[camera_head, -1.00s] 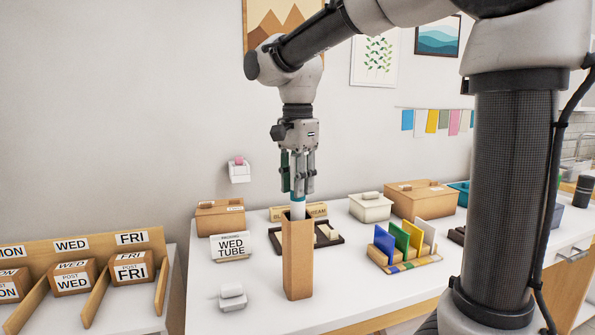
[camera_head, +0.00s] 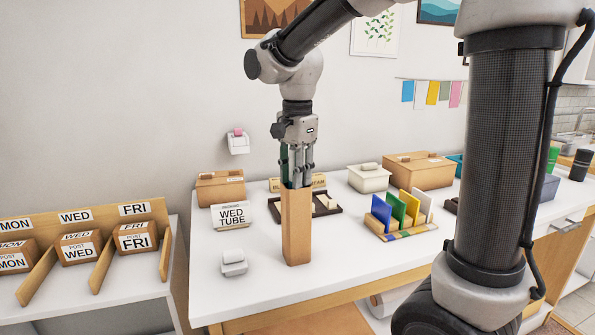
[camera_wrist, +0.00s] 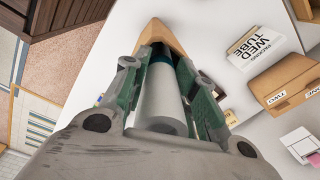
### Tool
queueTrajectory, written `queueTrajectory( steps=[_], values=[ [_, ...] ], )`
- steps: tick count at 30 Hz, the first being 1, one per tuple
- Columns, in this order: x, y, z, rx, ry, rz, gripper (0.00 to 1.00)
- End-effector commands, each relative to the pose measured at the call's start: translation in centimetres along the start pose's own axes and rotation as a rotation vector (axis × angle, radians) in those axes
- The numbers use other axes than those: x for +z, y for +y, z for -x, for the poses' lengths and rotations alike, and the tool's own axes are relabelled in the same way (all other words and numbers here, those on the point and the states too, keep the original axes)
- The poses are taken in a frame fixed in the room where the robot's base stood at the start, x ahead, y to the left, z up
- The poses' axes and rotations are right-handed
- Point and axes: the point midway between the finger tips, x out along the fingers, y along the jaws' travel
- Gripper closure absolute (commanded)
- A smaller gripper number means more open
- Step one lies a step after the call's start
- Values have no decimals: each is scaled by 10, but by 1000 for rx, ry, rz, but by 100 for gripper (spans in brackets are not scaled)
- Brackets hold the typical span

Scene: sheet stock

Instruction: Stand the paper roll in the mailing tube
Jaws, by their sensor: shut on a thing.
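The mailing tube (camera_head: 297,232) is a tall brown square box standing upright on the white table in the head view. Its upper end also shows in the wrist view (camera_wrist: 160,33). My gripper (camera_head: 297,184) is right at the tube's mouth, pointing down. In the wrist view my gripper (camera_wrist: 163,75) is shut on the paper roll (camera_wrist: 160,100), a white cylinder with a teal band near its far end. The roll's far end reaches into the tube's opening. How deep it sits is hidden, and the head view hides the roll behind the fingers and tube wall.
A "WED TUBE" sign (camera_head: 232,215) stands left of the tube, with a small grey-white object (camera_head: 234,262) in front of it. A dark tray (camera_head: 328,207) lies behind. A sorter with coloured cards (camera_head: 402,228) stands to the right. Cardboard boxes (camera_head: 220,188) line the back.

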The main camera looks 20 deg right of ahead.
Motion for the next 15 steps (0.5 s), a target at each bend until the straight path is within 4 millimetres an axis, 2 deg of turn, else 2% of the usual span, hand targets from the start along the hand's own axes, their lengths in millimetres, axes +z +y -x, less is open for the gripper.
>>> queueTrajectory(
  steps=[1, 5, 9, 11, 12, 15],
  values=[
    [4, 10, -25, 48, -15, -8, 95],
    [4, 10, -26, 47, -15, -9, 98],
    [4, 10, -26, 48, -15, -9, 83],
    [4, 10, -26, 49, -15, -8, 80],
    [4, 10, -26, 50, -15, -8, 28],
    [4, 10, -25, 49, -14, -8, 10]
  ],
)
